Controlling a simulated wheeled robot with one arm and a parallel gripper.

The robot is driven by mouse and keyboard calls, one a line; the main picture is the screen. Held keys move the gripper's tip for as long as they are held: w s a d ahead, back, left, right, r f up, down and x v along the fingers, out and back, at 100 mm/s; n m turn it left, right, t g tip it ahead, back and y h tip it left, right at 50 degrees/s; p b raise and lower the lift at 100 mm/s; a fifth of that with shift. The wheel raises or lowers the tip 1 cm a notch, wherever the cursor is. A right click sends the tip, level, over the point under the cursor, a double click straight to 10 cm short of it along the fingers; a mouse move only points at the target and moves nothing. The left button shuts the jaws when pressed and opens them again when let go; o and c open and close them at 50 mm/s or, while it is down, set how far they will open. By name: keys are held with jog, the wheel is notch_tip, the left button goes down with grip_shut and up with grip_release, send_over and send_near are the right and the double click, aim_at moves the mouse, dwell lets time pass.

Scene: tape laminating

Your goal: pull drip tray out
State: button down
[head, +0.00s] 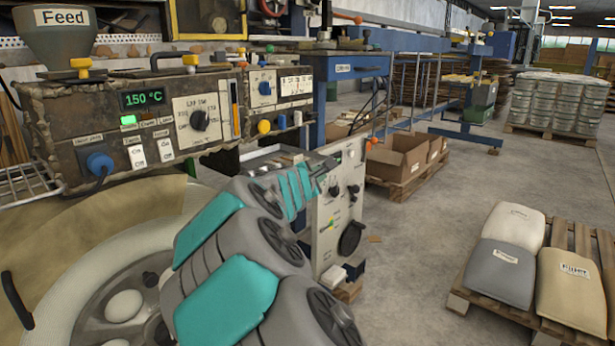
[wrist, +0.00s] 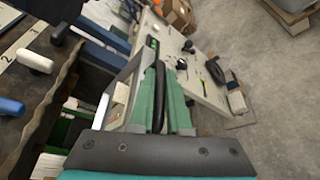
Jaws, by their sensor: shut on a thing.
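My gripper (head: 318,178) reaches in beside the white control panel in the head view. In the wrist view my gripper (wrist: 161,88) has its two green fingers closed on either side of a dark upright handle (wrist: 159,70). The handle appears to belong to the drip tray, whose grey metal edge (wrist: 112,92) seems to show just left of the fingers. In the head view my arm and hand hide the handle and most of the tray. I cannot tell how far out the tray stands.
The white control panel (head: 338,215) with knobs stands close to my gripper's right. The 150 °C control box (head: 160,125) is on the left. Cardboard boxes (head: 398,158) sit on a pallet behind. Sacks (head: 500,272) lie on a pallet at right. Open floor (head: 425,235) lies between.

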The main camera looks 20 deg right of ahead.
jog(key=s+d+b, duration=0.2)
jog(key=s+d, duration=0.4)
jog(key=s, duration=0.5)
jog(key=shift+s+d+b, duration=0.15)
jog(key=shift+d+b, duration=0.1)
jog(key=shift+b, duration=0.15)
jog(key=c, duration=1.2)
grip_release()
jog(key=shift+o, duration=0.2)
jog(key=shift+a, duration=0.1)
